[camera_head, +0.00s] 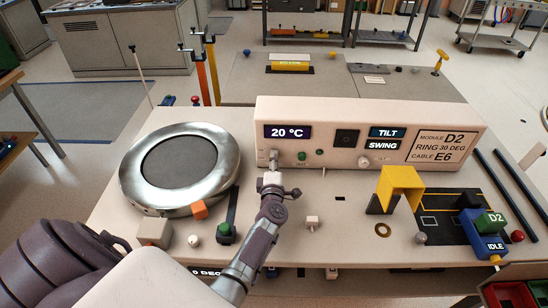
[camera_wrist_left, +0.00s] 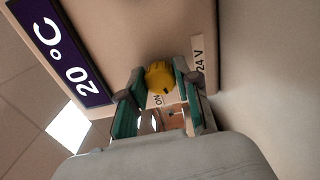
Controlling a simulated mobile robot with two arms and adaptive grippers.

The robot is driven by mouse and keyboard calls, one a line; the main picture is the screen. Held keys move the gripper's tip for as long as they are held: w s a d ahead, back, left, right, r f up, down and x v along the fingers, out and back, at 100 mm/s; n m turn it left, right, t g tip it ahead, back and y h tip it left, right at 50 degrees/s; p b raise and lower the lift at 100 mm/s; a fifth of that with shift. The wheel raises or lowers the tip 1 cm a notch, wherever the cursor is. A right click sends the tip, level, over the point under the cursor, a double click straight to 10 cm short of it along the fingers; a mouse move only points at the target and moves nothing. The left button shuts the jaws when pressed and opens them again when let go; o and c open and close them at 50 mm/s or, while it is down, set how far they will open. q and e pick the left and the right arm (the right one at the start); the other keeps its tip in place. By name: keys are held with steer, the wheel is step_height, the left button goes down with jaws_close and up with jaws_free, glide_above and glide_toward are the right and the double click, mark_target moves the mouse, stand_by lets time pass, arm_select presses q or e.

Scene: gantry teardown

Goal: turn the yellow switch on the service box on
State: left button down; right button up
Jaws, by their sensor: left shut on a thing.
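The service box (camera_head: 370,118) is a long pale box at the back of the bench, with a 20 °C display on its front. My left gripper (camera_head: 273,168) reaches up to the lower left of this front, below the display. In the left wrist view, the yellow switch (camera_wrist_left: 159,76) is a round knob between the two fingers, which are shut on it. An ON label (camera_wrist_left: 157,100) shows beside the knob and a 24 V label (camera_wrist_left: 199,60) to its right. In the head view the fingers hide the switch. My right gripper is not in view.
A large metal ring (camera_head: 210,150) lies left of my left gripper. A green knob (camera_head: 301,156) is on the box front just to its right. A yellow bracket (camera_head: 402,182) and a blue IDLE block (camera_head: 488,246) stand farther right. Small parts lie along the bench front.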

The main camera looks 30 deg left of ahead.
arm_select(q)
steer(key=shift+m+p, duration=0.6)
steer(key=shift+m, duration=1)
steer(key=c, duration=0.8)
jaws_free()
steer(key=v, duration=0.7)
steer(key=shift+s+d, duration=0.15)
steer(key=shift+s, duration=0.05)
